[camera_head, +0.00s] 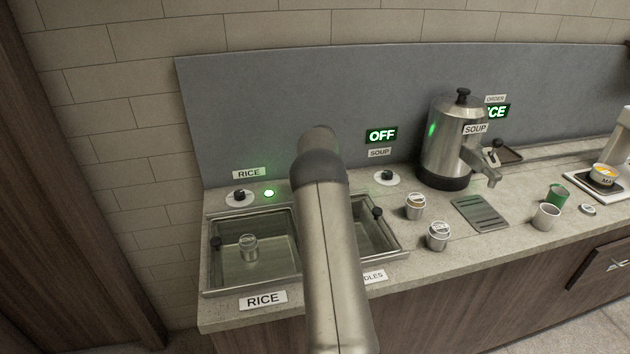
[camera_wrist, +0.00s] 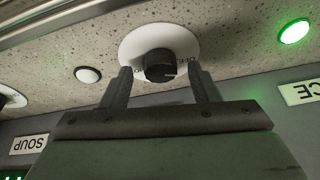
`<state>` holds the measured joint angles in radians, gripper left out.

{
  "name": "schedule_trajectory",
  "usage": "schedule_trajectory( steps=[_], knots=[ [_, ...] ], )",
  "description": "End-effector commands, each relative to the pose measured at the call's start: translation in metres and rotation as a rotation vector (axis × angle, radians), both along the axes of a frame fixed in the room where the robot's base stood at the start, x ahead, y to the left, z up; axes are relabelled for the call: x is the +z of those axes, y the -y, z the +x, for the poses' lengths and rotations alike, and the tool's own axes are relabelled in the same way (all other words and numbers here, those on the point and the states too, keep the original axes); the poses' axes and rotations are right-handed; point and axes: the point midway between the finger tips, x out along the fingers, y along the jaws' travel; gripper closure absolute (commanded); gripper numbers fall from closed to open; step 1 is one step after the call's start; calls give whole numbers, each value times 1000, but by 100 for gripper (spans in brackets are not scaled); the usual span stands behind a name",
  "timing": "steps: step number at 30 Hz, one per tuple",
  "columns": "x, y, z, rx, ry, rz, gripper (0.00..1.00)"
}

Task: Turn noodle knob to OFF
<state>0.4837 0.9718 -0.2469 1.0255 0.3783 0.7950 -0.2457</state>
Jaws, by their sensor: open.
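The noodle knob (camera_wrist: 158,66) is a black dial on a round white plate (camera_wrist: 182,40) in the wrist view. A thin pale mark shows on its lower right. My gripper (camera_wrist: 160,78) is open, with one finger on each side of the knob. Whether the fingers touch it, I cannot tell. In the head view my arm hides this knob, its label and my gripper. An unlit round white lamp (camera_wrist: 88,75) sits left of the knob in the wrist view.
The rice knob (camera_head: 240,196) and lit green lamp (camera_head: 269,193) are left of my arm. The soup knob (camera_head: 387,177) is right, under a green OFF sign (camera_head: 381,135). Sunken wells (camera_head: 208,258) lie in front. A steel urn (camera_head: 448,150) and cups stand to the right.

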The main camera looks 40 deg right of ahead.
Motion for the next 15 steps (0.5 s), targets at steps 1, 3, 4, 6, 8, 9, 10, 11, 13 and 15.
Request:
schedule_trajectory(
  steps=[1,3,4,6,8,9,10,11,13,15],
  knots=[
    [7,-1,-2,0,3,-2,45],
    [17,-3,-5,0,5,-2,45],
    [23,-4,-8,0,6,-2,45],
    [38,-6,-13,0,6,-2,45],
    [52,-9,-19,1,5,-3,45],
    [61,-10,-22,1,5,-3,45],
    [68,-11,-25,1,5,-3,45],
    [75,-13,-28,1,6,-3,45],
    [91,-15,-34,1,5,-2,45],
    [106,-18,-40,1,5,-2,45]
  ],
)
